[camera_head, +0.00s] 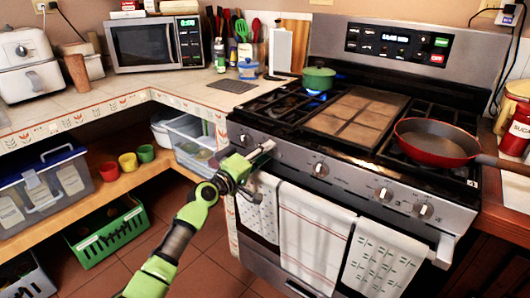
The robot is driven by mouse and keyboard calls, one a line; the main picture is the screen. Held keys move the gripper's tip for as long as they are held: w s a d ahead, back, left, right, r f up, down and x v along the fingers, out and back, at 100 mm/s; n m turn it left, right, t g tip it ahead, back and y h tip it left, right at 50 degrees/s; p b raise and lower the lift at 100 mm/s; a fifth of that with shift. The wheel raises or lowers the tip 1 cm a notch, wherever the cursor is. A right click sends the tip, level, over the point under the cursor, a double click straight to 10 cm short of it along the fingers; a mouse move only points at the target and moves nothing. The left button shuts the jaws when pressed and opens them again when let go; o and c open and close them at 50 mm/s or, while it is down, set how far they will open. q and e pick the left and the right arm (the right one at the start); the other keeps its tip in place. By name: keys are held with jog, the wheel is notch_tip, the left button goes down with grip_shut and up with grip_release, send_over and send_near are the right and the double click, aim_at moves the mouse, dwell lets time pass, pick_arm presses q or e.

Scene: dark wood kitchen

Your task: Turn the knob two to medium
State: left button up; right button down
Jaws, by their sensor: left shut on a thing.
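The stove (345,178) has a row of knobs along its front panel. My left gripper (264,149) reaches the left part of this panel and is shut on a stove knob there. The gripper's fingers mostly hide that knob, so its setting cannot be read. Further right on the panel are a middle knob (321,169) and two more knobs, one (383,194) left of the other (425,210). A green pot (319,78) stands on the back left burner, with a blue glow beneath it. My right gripper is out of view.
Towels (316,228) hang on the oven handle just below the knobs. A red pan (436,142) sits on the right burners, its handle extending right. A microwave (158,45) stands on the counter. Open shelves with bins (45,190) are at left; the floor before the stove is clear.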

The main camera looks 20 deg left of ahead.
pick_arm(q)
jog(key=shift+n, duration=0.3)
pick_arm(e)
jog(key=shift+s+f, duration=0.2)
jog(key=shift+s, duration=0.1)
pick_arm(q)
jog(key=o, duration=1.1)
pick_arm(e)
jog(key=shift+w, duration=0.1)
pick_arm(q)
jog(key=v, duration=1.2)
